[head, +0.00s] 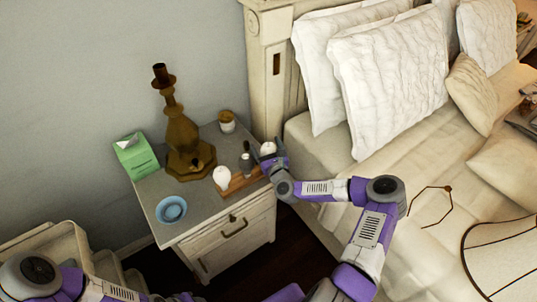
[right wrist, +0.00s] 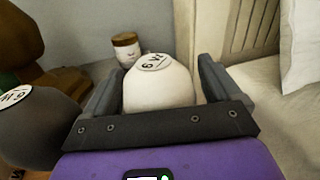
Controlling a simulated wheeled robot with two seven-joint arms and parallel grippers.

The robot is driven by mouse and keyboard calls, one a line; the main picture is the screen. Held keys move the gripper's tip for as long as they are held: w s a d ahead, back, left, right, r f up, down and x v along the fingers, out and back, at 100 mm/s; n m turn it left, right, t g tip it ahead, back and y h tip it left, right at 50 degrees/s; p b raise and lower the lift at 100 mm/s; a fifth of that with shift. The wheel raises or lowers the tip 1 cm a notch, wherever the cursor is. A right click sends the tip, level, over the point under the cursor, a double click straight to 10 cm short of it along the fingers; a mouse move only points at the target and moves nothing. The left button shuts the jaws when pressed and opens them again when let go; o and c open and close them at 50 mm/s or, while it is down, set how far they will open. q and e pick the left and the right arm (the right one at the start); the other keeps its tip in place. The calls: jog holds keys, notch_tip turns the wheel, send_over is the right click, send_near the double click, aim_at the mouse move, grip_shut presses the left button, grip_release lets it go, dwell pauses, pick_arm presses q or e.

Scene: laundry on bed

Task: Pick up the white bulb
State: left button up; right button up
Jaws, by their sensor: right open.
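A white bulb (right wrist: 157,88) with a printed label on top sits between the two fingers of my right gripper (right wrist: 158,78) in the right wrist view. The fingers are open, one on each side of it; I cannot tell whether they touch it. In the head view this white bulb (head: 268,148) is partly hidden by my right gripper (head: 267,154) at the right edge of the nightstand. A dark grey bulb (head: 246,164) stands to its left, also in the right wrist view (right wrist: 40,125). A second white bulb (head: 221,178) stands farther left. My left gripper is not in view.
The nightstand (head: 192,216) also holds a wooden strip (head: 241,186) by the bulbs, a brown lamp base (head: 182,135), a green tissue box (head: 135,157), a blue bowl (head: 171,209) and a lidded jar (head: 227,121). The bed (head: 425,155) is close on the right.

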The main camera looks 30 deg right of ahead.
jog(key=c, duration=1.1)
